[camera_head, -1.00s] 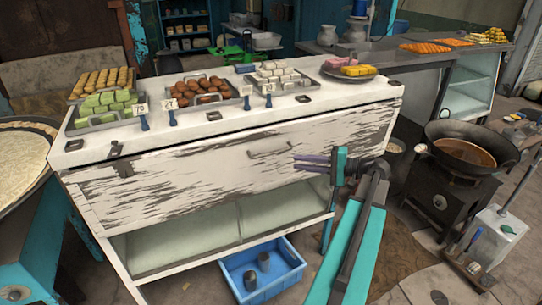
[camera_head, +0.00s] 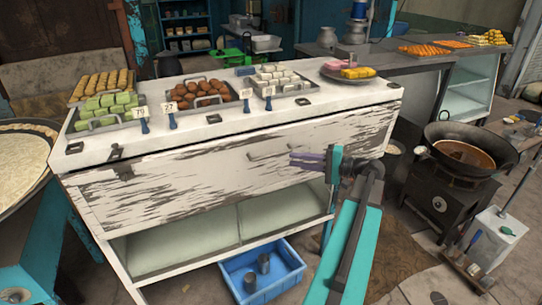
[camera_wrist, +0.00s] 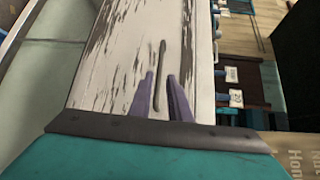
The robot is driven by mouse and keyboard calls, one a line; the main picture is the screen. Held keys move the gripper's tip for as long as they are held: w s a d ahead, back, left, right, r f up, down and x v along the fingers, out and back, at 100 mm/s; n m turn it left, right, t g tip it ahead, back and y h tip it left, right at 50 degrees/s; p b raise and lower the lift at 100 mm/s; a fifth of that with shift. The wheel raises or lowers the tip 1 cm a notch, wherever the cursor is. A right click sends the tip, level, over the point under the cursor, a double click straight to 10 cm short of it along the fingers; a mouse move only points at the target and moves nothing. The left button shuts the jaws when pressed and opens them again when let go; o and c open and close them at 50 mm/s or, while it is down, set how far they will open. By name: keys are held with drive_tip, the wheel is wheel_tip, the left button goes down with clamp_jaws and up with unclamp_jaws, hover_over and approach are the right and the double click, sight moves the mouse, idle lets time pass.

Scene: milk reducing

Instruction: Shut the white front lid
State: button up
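The white front lid (camera_head: 190,185) is a worn wooden panel with peeling dark patches, on the front of the sweets counter. It leans outward at a slant, and a dark gap shows along its upper edge. Its thin bar handle (camera_head: 268,150) is near the top, right of the middle; the handle also shows in the wrist view (camera_wrist: 161,70). My gripper (camera_head: 292,159) has purple fingers and is just right of the handle in the head view. In the wrist view my gripper (camera_wrist: 161,76) is open, its fingers apart on either side of the handle's line. Contact cannot be told.
The counter top (camera_head: 240,125) holds trays of sweets and price tags. A glass shelf (camera_head: 185,240) lies below the lid. A blue crate (camera_head: 290,283) with metal cups stands on the floor below. A wok (camera_head: 462,150) on a stove stands to the right.

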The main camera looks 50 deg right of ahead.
sight(271, 156)
drive_tip(key=p+x, duration=0.2)
drive_tip(key=x, duration=0.8)
drive_tip(key=shift+w+a, duration=0.1)
drive_tip(key=shift+w, duration=0.1)
clamp_jaws()
